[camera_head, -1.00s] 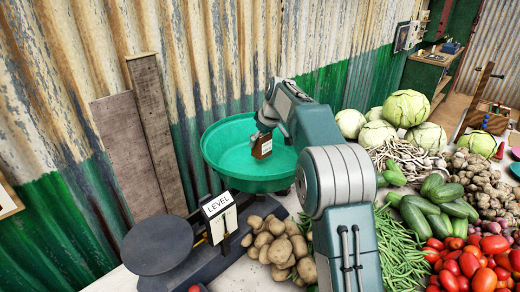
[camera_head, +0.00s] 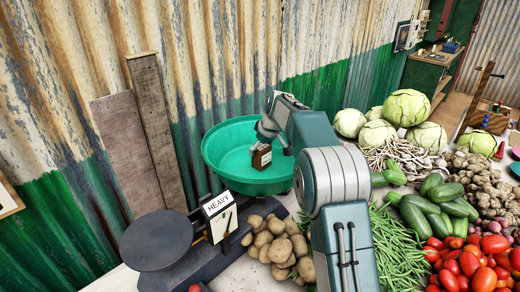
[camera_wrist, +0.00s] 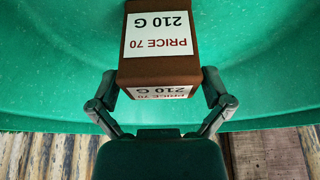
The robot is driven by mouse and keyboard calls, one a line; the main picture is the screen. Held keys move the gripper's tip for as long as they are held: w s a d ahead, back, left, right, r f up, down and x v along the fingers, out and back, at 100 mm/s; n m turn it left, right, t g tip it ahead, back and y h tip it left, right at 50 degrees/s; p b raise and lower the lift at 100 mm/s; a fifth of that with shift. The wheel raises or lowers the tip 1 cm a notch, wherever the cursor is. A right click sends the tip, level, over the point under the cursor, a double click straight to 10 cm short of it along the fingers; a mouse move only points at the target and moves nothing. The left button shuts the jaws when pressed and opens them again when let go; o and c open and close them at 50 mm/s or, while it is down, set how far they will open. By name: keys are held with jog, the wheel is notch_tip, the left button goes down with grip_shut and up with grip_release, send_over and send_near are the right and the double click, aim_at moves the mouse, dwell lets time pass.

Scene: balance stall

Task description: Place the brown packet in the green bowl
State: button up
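The brown packet (camera_head: 261,158) with a white price label is inside the green bowl (camera_head: 222,150), near its front right part. In the wrist view the packet (camera_wrist: 160,68) reads "PRICE 70" and "210 G", against the green bowl wall (camera_wrist: 60,60). My gripper (camera_head: 273,143) is down in the bowl, right above the packet. In the wrist view its fingers (camera_wrist: 160,88) stand spread on either side of the packet's near end. The gripper looks open. The packet's underside is hidden.
The bowl belongs to a scale with a dark round plate (camera_head: 156,240) and a sign (camera_head: 218,212) reading "HEAVY". Potatoes (camera_head: 280,245) lie in front of the bowl. Cucumbers (camera_head: 432,208), tomatoes (camera_head: 470,268) and cabbages (camera_head: 407,107) fill the right. A corrugated wall (camera_head: 230,60) stands behind.

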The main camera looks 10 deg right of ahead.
jog(key=v, duration=1.2)
jog(key=shift+r, duration=0.25)
jog(key=s+a+r+m+h, duration=0.1)
jog(key=s+r+m, duration=0.15)
jog(key=s, duration=0.75)
jog(key=s+r+m+h, duration=0.1)
jog(key=s+r, duration=0.2)
jog(key=s, duration=0.7)
jog(key=s+f+m+t, duration=0.1)
jog(key=s+f, duration=0.4)
jog(key=s, duration=0.6)
jog(key=s+f+m, duration=0.2)
jog(key=s+f, duration=0.3)
jog(key=s, duration=0.5)
jog(key=shift+s+f+m+t+h, duration=0.2)
jog(key=shift+s+m+t+h, duration=0.15)
jog(key=shift+t+h, duration=0.05)
